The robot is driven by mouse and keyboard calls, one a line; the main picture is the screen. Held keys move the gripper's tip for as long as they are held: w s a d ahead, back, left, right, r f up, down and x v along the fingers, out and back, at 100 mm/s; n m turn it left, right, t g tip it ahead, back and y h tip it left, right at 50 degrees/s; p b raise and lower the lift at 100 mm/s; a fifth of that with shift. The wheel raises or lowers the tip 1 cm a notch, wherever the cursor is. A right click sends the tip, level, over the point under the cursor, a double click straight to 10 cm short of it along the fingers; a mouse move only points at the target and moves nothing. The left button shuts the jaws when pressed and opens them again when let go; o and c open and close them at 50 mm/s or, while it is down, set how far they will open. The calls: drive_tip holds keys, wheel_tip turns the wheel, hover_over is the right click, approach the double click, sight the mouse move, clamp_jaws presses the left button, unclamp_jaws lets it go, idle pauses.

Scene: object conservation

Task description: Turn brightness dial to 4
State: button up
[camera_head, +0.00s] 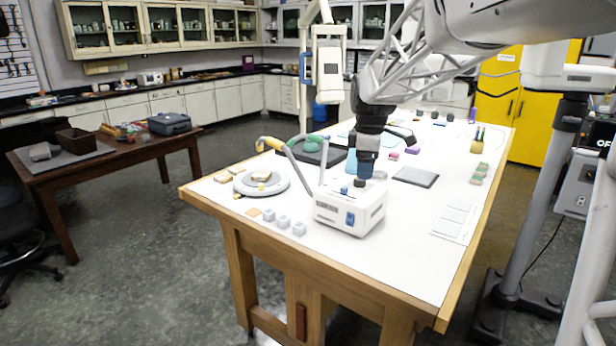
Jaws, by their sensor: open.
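A white box-shaped light unit (350,210) stands near the front edge of the white table, with gooseneck arms (300,165) rising from it. A small dark knob (361,183) sits on its top, probably the brightness dial. Its markings and setting are too small to read. A blue part (344,190) is beside it on the top, and a blue switch (350,219) is on the front face. My gripper (364,175) points down directly over the dark knob, open. Whether its fingers touch the knob or straddle it cannot be told.
A round grey-white base (262,183) with small items stands left of the unit. Several pale cubes (284,222) lie near the front edge. A dark grey pad (416,177) lies to the right, and a printed sheet (455,219) lies near the right edge.

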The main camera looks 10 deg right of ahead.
sight(360, 182)
drive_tip(key=w+d+f+n, duration=0.1)
drive_tip(key=w+n, duration=0.1)
drive_tip(key=w, duration=0.4)
drive_tip(key=w+d+f+n, duration=0.2)
drive_tip(key=w, duration=0.4)
drive_tip(key=w+d+f+n, duration=0.2)
drive_tip(key=w+n, duration=0.1)
drive_tip(key=w, duration=0.3)
drive_tip(key=shift+d+g, duration=0.2)
drive_tip(key=shift+g, duration=0.1)
drive_tip(key=shift+w+a+f, duration=0.1)
drive_tip(key=shift+w+f, duration=0.05)
drive_tip(key=shift+f, duration=1.8)
drive_tip(key=shift+w+f, duration=0.1)
drive_tip(key=shift+f, duration=1.8)
drive_tip(key=c, duration=0.9)
